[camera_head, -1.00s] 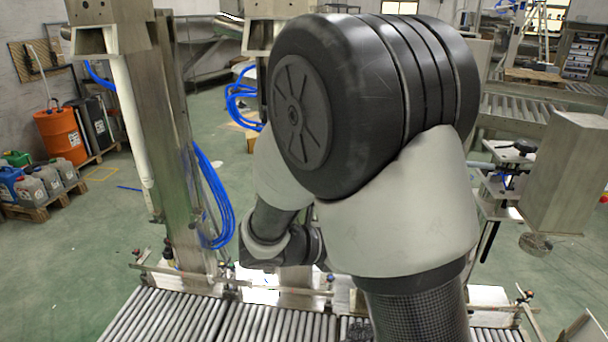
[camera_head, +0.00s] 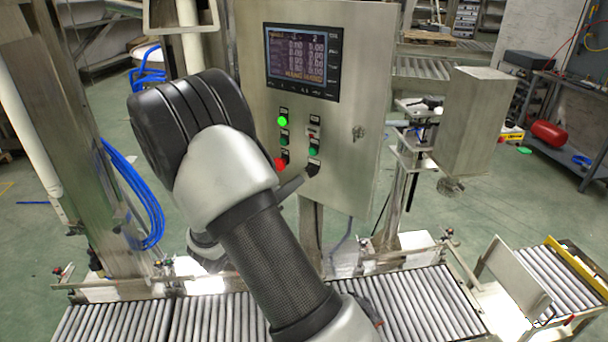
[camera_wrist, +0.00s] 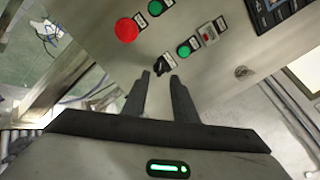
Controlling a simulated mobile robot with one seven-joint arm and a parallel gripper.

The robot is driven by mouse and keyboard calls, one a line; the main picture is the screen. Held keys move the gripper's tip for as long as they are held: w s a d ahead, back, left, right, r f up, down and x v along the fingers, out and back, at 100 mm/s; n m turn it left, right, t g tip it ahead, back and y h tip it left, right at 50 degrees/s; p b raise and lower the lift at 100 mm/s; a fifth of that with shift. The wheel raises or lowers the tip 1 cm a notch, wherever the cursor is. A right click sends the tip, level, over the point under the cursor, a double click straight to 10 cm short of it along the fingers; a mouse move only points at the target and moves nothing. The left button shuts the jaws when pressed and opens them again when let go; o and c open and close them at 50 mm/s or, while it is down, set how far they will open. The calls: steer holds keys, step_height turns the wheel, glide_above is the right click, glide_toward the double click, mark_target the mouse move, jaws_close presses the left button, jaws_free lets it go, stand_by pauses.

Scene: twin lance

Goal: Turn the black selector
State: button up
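The black selector (camera_head: 312,169) is a small dark knob at the lower right of the buttons on the steel control panel (camera_head: 352,180). In the wrist view the black selector (camera_wrist: 163,64) lies just beyond the fingertips, roughly between their lines. My gripper (camera_wrist: 160,76) is open, with its two dark fingers apart and pointing toward the panel. I cannot tell if a fingertip touches the knob. In the head view my arm covers most of the gripper, and only a dark finger (camera_head: 290,187) shows close to the selector.
A red button (camera_wrist: 126,30) and green buttons (camera_wrist: 184,50) sit close to the selector. A small red-marked switch (camera_wrist: 208,34) is beside them. A screen (camera_head: 302,62) is above. Roller conveyors (camera_head: 420,305) run below the panel, and a steel column (camera_head: 75,130) stands at left.

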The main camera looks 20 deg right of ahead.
mark_target(307, 173)
steer(key=x, duration=0.6)
steer(key=shift+w+d, duration=0.15)
steer(key=shift+d, duration=0.15)
jaws_close()
